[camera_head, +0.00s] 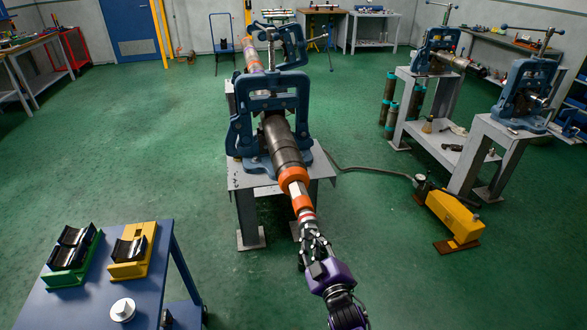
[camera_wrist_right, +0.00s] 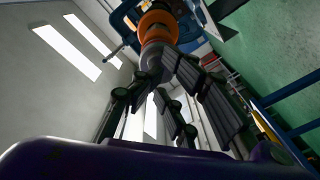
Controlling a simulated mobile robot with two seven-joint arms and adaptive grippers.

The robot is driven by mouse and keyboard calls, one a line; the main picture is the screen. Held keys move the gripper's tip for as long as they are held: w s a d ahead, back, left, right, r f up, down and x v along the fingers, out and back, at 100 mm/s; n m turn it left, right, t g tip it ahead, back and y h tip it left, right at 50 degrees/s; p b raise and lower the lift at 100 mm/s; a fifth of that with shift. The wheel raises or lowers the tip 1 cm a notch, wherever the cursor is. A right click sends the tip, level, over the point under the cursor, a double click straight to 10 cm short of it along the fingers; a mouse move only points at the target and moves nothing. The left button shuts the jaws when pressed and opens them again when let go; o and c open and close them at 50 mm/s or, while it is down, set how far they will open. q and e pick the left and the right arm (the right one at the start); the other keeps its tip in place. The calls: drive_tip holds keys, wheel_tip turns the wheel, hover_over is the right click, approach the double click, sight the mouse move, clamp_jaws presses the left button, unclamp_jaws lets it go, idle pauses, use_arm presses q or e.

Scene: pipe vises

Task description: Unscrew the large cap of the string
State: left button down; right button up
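The string (camera_head: 284,145) is a long dark pipe clamped in a blue vise (camera_head: 270,110) on a grey stand. Toward me it has an orange collar (camera_head: 293,178), then a narrower part with an orange band (camera_head: 301,202) and a grey end; which part is the large cap is unclear. My right gripper (camera_head: 311,234) is at that grey end, roughly in line with it. In the right wrist view, my gripper's fingers (camera_wrist_right: 160,82) are spread apart, with the grey end (camera_wrist_right: 157,58) at their tips and orange collar (camera_wrist_right: 158,27) beyond. Contact is unclear. My left gripper is not seen.
A blue table (camera_head: 85,300) at lower left holds a green block (camera_head: 72,255), a yellow block (camera_head: 133,250) and a white knob (camera_head: 122,309). A yellow pump (camera_head: 452,215) with a hose lies on the floor at right. More vises (camera_head: 525,92) stand behind it. The floor at left is clear.

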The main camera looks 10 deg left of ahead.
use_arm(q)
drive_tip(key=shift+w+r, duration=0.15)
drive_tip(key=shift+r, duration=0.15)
use_arm(e)
drive_tip(key=shift+s+d, duration=0.15)
drive_tip(key=shift+s, duration=0.15)
